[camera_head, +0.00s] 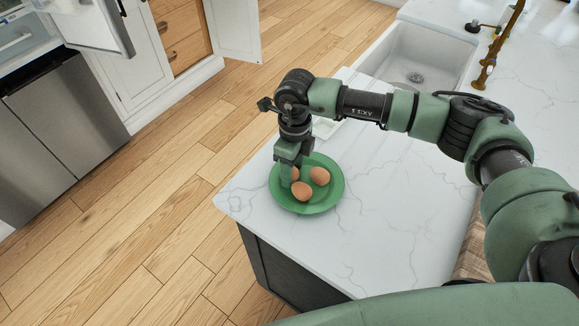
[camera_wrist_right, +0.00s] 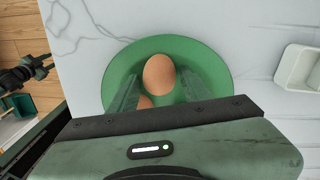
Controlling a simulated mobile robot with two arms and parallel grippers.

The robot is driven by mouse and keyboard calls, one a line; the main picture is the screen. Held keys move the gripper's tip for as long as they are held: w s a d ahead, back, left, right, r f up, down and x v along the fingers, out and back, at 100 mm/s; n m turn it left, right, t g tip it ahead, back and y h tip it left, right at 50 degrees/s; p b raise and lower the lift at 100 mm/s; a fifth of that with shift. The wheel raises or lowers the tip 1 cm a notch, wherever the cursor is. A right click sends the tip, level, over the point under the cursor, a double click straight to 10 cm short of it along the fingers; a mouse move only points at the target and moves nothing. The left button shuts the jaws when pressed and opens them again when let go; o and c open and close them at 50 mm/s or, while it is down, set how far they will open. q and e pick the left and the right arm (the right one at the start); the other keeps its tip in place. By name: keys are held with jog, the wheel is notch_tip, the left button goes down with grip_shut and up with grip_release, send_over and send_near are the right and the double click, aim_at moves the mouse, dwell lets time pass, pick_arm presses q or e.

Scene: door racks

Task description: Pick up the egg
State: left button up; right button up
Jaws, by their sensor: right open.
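Several brown eggs lie on a round green plate (camera_head: 325,204) near the counter's corner; three show in the head view. One egg (camera_head: 302,191) is at the front, one egg (camera_head: 320,176) at the right, and one egg (camera_head: 294,174) is partly hidden by my right gripper (camera_head: 290,178). The right gripper points down over the plate's left side, open. Another egg (camera_wrist_right: 145,102) is mostly hidden by the gripper body. I cannot tell whether the fingers touch any egg.
The white marble counter (camera_head: 390,230) is clear right of the plate. A white dish (camera_wrist_right: 297,68) stands beside the plate, partly behind my arm in the head view. A sink (camera_head: 415,62) and brass faucet (camera_head: 490,60) are farther back. The counter edge is close to the plate.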

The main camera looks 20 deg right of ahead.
jog(key=shift+f, duration=0.15)
jog(key=c, duration=0.5)
pick_arm(q)
jog(key=shift+w, duration=0.1)
pick_arm(e)
jog(key=shift+c, duration=0.3)
